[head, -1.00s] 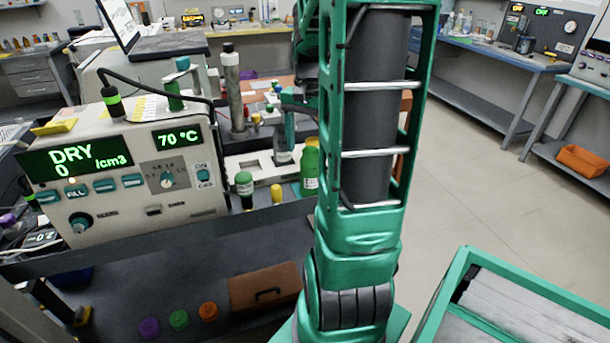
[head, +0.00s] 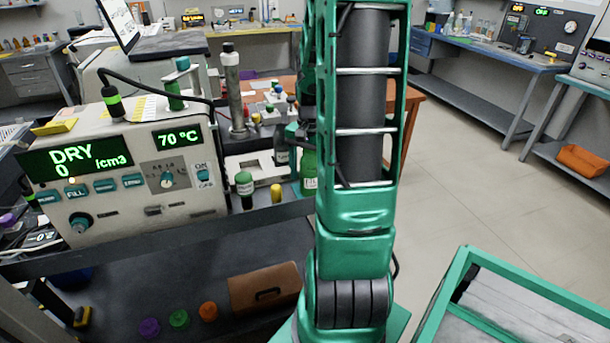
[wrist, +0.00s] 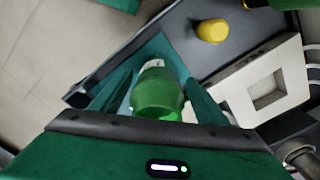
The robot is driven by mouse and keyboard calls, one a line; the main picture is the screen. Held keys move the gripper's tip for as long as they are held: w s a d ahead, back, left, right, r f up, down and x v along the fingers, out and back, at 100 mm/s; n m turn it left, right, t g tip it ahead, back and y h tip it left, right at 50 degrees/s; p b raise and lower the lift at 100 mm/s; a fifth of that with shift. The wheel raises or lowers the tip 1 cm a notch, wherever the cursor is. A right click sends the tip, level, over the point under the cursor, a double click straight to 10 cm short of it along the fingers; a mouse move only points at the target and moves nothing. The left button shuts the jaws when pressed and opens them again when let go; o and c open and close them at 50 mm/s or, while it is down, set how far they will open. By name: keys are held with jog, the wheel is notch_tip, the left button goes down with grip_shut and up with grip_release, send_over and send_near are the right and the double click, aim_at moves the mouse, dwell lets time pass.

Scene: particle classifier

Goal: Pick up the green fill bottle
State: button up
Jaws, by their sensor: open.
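The green fill bottle (head: 308,168) stands upright on the bench with a pale label, just left of my arm in the head view. In the wrist view the green bottle (wrist: 157,98) shows from above between the two fingers of my gripper (wrist: 156,88). The fingers are open, one on each side of it; I cannot tell whether either touches it. In the head view my gripper (head: 298,132) is at the bottle's top and partly hidden by my arm.
A smaller green-capped bottle (head: 244,188) and a yellow piece (head: 276,193) stand to the left. A white block with a square opening (wrist: 265,88) is beside the bottle. The machine with green displays (head: 125,175) fills the left. The bench edge is close to the bottle.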

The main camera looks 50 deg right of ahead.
jog(key=shift+f, duration=0.35)
jog(key=shift+c, duration=0.6)
jog(key=c, duration=1.3)
jog(key=shift+o, duration=0.2)
jog(key=shift+r, duration=0.1)
